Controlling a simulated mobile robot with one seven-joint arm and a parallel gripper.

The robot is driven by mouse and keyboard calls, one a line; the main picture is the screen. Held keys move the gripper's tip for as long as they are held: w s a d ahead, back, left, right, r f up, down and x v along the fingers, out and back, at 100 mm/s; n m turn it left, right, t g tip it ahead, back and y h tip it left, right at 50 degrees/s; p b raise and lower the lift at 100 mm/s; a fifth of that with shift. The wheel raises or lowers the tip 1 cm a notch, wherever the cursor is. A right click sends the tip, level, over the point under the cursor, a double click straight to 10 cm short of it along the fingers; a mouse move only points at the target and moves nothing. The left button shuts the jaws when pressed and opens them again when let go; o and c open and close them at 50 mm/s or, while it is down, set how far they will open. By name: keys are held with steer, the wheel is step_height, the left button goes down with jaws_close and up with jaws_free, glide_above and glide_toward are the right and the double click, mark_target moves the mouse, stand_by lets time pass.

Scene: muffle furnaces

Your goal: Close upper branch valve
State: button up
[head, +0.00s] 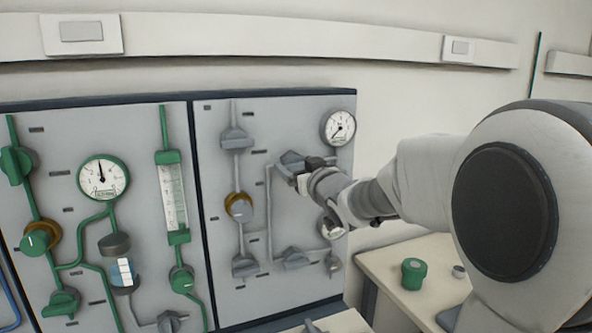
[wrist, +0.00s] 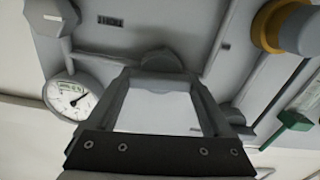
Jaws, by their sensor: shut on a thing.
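The right grey panel (head: 285,110) carries grey pipework. Its upper branch valve, with a grey handle (head: 291,160), sits below and left of a round dial gauge (head: 339,128). My gripper (head: 304,172) reaches in from the right and is shut on this handle, hiding part of it. In the wrist view, the handle (wrist: 162,60) shows at the ends of the fingers of my gripper (wrist: 165,78). How far the handle is turned is hard to tell. A similar lower grey valve (head: 295,258) sits below on the same panel.
More grey valves (head: 236,138) and a brass-ringed knob (head: 239,207) sit left on this panel. The left panel (head: 60,130) has green valves, a gauge and a flow tube. A green-capped container (head: 413,273) stands on the bench at right.

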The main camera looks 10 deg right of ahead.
steer(key=n+b, duration=0.3)
steer(key=n, duration=0.1)
steer(key=shift+a+f+b, duration=0.1)
steer(key=shift+f+b, duration=0.1)
steer(key=shift+b, duration=0.15)
steer(key=n+b, duration=0.3)
steer(key=n, duration=0.2)
steer(key=n+b, duration=0.3)
steer(key=n, duration=0.1)
steer(key=shift+a, duration=0.1)
steer(key=shift+n+b, duration=0.75)
steer(key=shift+n, duration=1.05)
steer(key=o, duration=1.1)
steer(key=shift+o, duration=0.2)
steer(key=shift+s, duration=0.1)
